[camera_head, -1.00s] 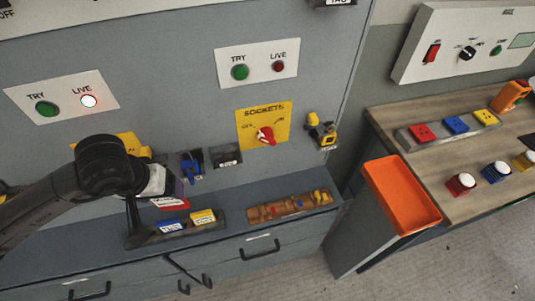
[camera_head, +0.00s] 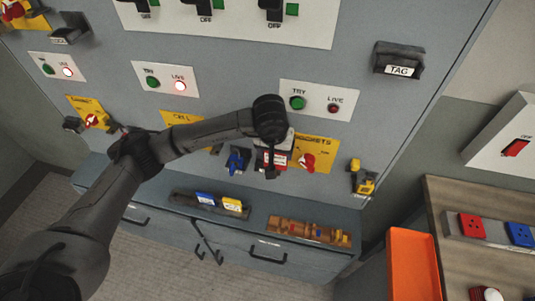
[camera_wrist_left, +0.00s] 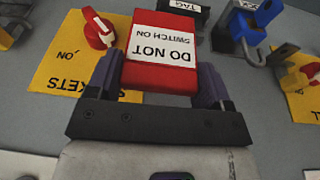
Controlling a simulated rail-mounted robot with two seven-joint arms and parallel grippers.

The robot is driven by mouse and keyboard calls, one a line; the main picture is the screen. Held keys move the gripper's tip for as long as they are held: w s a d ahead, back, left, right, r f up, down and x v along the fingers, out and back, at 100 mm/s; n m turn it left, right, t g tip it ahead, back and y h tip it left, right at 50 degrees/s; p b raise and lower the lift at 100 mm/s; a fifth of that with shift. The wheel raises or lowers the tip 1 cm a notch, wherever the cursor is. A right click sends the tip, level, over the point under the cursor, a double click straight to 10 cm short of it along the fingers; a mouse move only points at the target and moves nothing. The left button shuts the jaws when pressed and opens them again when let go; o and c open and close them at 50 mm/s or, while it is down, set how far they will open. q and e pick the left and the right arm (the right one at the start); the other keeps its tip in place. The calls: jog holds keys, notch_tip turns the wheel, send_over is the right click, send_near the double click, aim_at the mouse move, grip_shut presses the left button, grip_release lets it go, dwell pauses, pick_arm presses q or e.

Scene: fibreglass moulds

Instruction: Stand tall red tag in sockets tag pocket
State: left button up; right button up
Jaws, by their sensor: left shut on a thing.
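My left gripper (camera_head: 272,168) is shut on the red tag (camera_head: 277,159), in front of the cabinet panel just left of the yellow sockets plate (camera_head: 322,150). In the left wrist view the red tag (camera_wrist_left: 160,75) sits between both fingers (camera_wrist_left: 162,88), its white label reading "DO NOT SWITCH ON". A dark pocket labelled TAG (camera_wrist_left: 183,7) shows past the tag's far end, partly cut by the frame edge; in the head view the gripper mostly hides that spot. I cannot tell whether tag and pocket touch. The sockets plate (camera_wrist_left: 58,80) has a red rotary switch (camera_wrist_left: 98,28). My right gripper is not seen.
A blue lock (camera_head: 237,160) hangs left of my gripper and a yellow one (camera_head: 363,180) right of the plate. Below, the ledge bears a dark rack (camera_head: 182,201) with blue and yellow tags and a tray of brownish parts (camera_head: 308,232). An orange bin (camera_head: 412,265) stands right.

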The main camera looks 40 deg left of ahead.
aim_at(268, 154)
pick_arm(q)
jog(key=a+f, duration=0.1)
jog(key=f, duration=0.1)
jog(key=w+a+f, duration=0.1)
jog(key=a+f, duration=0.2)
jog(key=f, duration=0.2)
jog(key=shift+w+a, duration=0.15)
jog(key=shift+w, duration=0.15)
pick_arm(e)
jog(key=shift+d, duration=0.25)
pick_arm(q)
jog(key=shift+f, duration=0.1)
jog(key=o, duration=1.1)
jog(key=shift+o, duration=0.2)
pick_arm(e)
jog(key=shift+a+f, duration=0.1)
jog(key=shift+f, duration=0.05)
